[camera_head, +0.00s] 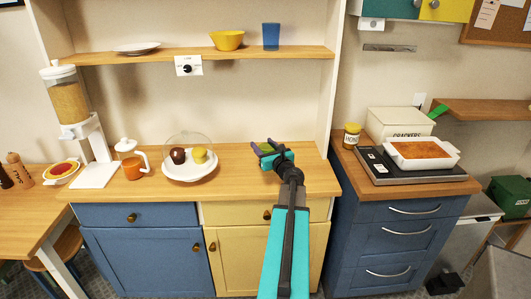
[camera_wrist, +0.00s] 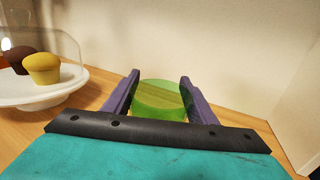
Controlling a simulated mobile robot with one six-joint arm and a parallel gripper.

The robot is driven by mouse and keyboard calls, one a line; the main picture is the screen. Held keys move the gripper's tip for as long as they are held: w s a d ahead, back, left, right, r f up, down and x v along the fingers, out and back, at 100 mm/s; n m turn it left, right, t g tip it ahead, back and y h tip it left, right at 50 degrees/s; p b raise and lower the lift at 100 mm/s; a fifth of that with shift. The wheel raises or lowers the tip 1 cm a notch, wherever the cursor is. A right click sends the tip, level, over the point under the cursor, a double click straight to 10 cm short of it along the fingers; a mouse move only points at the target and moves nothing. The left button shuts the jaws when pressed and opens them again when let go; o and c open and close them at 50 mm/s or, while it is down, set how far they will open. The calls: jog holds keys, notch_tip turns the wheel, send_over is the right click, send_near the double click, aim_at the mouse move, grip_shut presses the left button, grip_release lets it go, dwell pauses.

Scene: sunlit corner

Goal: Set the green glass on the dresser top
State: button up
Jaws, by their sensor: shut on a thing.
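The green glass (camera_wrist: 160,98) is between the two purple fingers of my gripper (camera_wrist: 158,80), which is shut on it. In the head view the glass (camera_head: 266,147) shows only as a small green patch, mostly hidden by my gripper (camera_head: 268,152). The glass is over the wooden dresser top (camera_head: 237,177), right of the cake stand. I cannot tell whether its base touches the wood.
A cake stand (camera_head: 189,172) with two muffins under a clear dome stands left of my gripper. An orange jar (camera_head: 132,167) is farther left. A shelf (camera_head: 200,54) with a blue cup (camera_head: 271,37) is above. Bare wood lies around the gripper.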

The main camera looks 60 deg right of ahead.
jog(key=shift+s+d, duration=0.15)
jog(key=shift+d, duration=0.15)
jog(key=shift+s+d+f+p, duration=0.1)
jog(key=shift+d+f+p, duration=0.05)
jog(key=shift+f, duration=0.35)
jog(key=shift+s+d+f+p, duration=0.1)
jog(key=shift+d+f+p, duration=0.05)
jog(key=shift+f, duration=1.15)
jog(key=shift+f, duration=0.15)
jog(key=o, duration=1.2)
jog(key=shift+a+r, duration=0.1)
jog(key=shift+r, duration=0.1)
jog(key=shift+b+v, duration=1.05)
jog(key=shift+v, duration=4.95)
jog(key=shift+f, duration=0.1)
